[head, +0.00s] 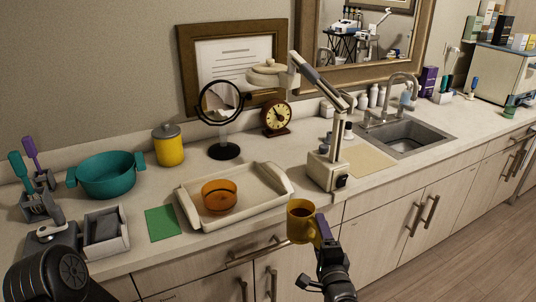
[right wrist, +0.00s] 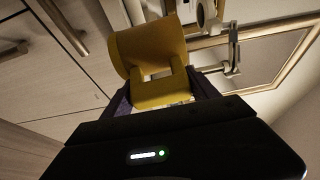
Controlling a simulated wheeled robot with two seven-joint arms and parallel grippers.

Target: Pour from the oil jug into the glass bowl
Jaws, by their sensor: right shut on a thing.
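The yellow oil jug (head: 299,222) is in front of the counter's edge, roughly upright, with dark brown liquid inside. My right gripper (head: 322,230) is shut on the jug's handle, on its right side. In the right wrist view the jug (right wrist: 145,48) shows with its handle between the fingers (right wrist: 162,92). The amber glass bowl (head: 219,196) sits on a cream tray (head: 262,193) on the counter, to the left of the jug and apart from it. The bowl looks empty. A black part of my left arm shows at bottom left; its gripper is out of sight.
A white lamp-like stand (head: 325,168) rises right of the tray. A round mirror (head: 222,105), a clock (head: 277,117) and a yellow canister (head: 168,146) stand behind it. A green mat (head: 162,222) and a teal pot (head: 107,175) are to the left.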

